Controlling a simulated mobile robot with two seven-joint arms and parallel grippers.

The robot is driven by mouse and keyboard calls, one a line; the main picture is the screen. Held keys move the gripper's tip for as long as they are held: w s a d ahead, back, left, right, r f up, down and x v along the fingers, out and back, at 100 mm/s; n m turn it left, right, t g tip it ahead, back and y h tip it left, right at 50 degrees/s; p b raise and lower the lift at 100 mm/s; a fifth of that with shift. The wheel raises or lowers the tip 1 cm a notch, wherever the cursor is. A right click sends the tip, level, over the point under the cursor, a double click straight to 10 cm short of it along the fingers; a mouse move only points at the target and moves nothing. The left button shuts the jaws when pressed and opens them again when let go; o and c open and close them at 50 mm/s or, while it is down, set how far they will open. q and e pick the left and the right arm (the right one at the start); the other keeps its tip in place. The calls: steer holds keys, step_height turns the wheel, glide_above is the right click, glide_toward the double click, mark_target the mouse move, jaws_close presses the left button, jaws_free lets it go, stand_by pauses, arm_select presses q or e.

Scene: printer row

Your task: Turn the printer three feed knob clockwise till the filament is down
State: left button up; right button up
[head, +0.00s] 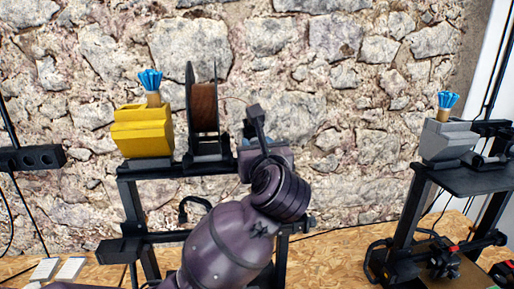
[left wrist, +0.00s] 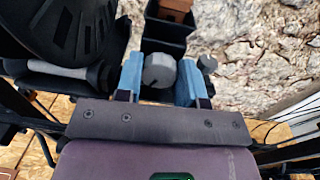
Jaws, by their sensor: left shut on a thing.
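The grey feed knob (left wrist: 158,68) shows in the left wrist view, with a small dark mark on its lower edge. My left gripper (left wrist: 160,80) has its two blue finger pads on either side of the knob and is shut on it. In the head view my dark wrist covers the knob and the fingers. The printer's black frame (head: 132,205) stands behind my left arm. A brown filament spool (head: 204,108) sits on top of it, with a thin strand arching right. The filament's lower end is hidden. My right gripper is out of view.
A yellow block (head: 143,130) with a blue tufted piece (head: 151,80) stands left of the spool. Another printer with a grey block (head: 446,140) stands at right. Bare wooden bench (head: 335,260) lies between the printers. A stone wall is behind.

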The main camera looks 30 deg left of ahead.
arm_select(q)
steer(key=shift+f+m+t, duration=0.1)
steer(key=shift+m+t, duration=0.15)
steer(key=shift+m, duration=4.35)
steer(key=shift+f+m+t, duration=0.1)
steer(key=shift+m+t, duration=0.15)
steer(key=shift+m, duration=4.35)
steer(key=o, duration=0.9)
steer(key=b+v, duration=0.1)
steer(key=v, duration=1)
steer(key=shift+a+r+b, duration=0.15)
steer(key=shift+b, duration=0.2)
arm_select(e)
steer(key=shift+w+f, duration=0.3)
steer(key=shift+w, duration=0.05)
